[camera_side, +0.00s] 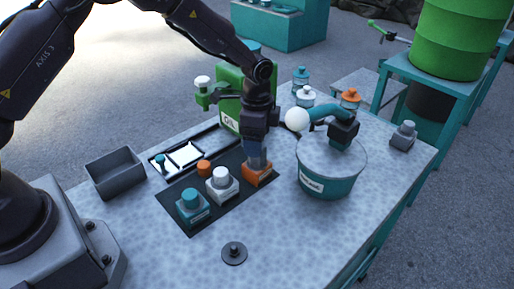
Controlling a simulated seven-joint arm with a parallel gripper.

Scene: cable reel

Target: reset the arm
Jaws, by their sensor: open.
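My arm reaches in from the upper left, and my gripper (257,160) points down over an orange block (262,178) at the right end of a dark mat (180,212). The fingertips are small and dim here, close above or at the block's top; I cannot tell whether they touch it. The gripper is open.
A teal drum (328,185) with a lever and white ball (297,120) stands close right. A grey bin (115,175) sits left; a dark disc (234,253) lies in front.

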